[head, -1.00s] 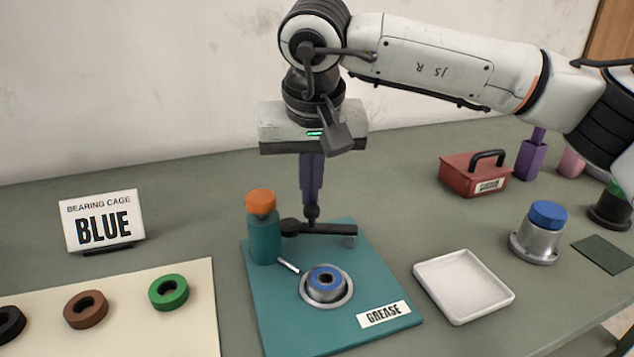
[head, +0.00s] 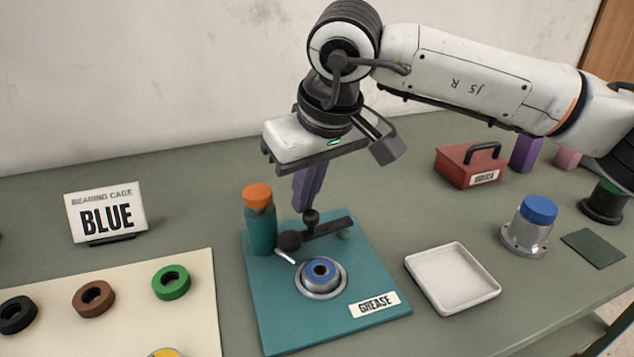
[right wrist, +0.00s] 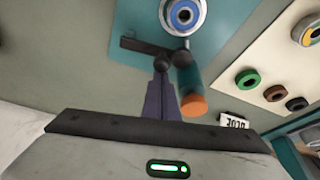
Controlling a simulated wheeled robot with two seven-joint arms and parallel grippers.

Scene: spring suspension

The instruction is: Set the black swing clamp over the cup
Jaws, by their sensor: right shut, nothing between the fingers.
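The black swing clamp (head: 328,230) is a dark bar on the teal plate (head: 275,320), behind the cup (head: 322,292). Its right end sits on a short post, and its rounded left end (head: 290,240) lies behind and left of the cup, not over it. The cup is a metal ring holding a blue-topped bearing. My right gripper (head: 309,207) is shut and empty, its purple fingertips at the clamp's black knob; I cannot tell whether they touch. The right wrist view shows the fingertips (right wrist: 160,75) by the knob and the cup (right wrist: 184,14) uncovered. My left gripper is not in view.
A teal bottle with an orange cap (head: 259,220) stands close left of the clamp's rounded end. A white tray (head: 452,278) is to the right of the plate. Coloured rings lie on a cream mat (head: 140,290) at left. A red box (head: 468,165) stands at back right.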

